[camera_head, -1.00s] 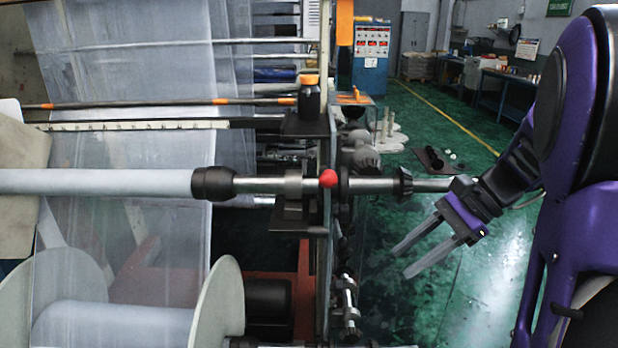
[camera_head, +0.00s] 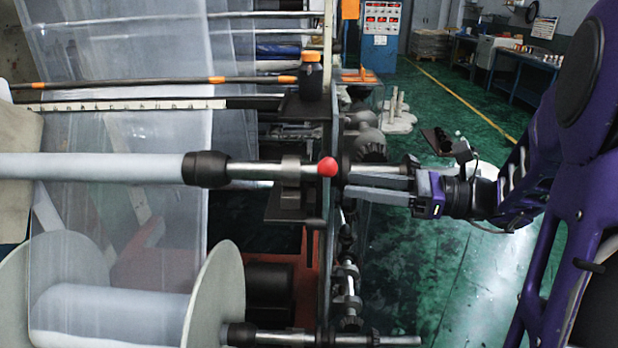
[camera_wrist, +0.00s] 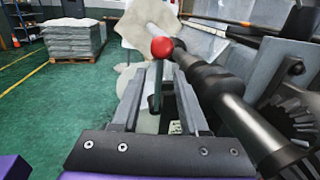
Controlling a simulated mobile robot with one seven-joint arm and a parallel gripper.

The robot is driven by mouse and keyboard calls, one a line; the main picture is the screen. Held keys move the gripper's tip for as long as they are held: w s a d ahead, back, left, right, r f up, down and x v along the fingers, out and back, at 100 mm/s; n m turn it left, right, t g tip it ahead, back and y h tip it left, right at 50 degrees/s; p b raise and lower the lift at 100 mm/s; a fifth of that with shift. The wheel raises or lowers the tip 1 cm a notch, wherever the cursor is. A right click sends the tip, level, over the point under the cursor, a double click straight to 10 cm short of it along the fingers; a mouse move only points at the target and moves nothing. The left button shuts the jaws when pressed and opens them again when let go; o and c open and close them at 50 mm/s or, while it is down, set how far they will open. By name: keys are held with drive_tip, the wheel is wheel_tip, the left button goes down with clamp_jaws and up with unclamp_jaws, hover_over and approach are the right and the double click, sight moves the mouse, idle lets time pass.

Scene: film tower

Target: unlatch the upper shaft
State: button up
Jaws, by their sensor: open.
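The upper shaft (camera_head: 250,171) runs level across the left of the head view, through a bearing at the machine's side frame. A red ball knob (camera_head: 327,167) sits at that bearing. In the wrist view the red knob (camera_wrist: 162,47) tops a dark, upright lever (camera_wrist: 157,85), and the shaft (camera_wrist: 205,75) runs to its right. My gripper (camera_head: 347,183) is open, its fingers pointing left toward the knob. In the wrist view the lever shows between the lines of my two fingers; I cannot tell whether they touch it.
A wide white roll with round end flanges (camera_head: 219,305) is below the shaft. An orange-capped dark bottle (camera_head: 311,78) stands on a ledge above the bearing. A lower shaft end (camera_head: 372,340) sticks out to the right.

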hover_over(309, 216)
drive_tip(key=shift+w, duration=0.1)
idle(0.3)
clamp_jaws()
idle(1.3)
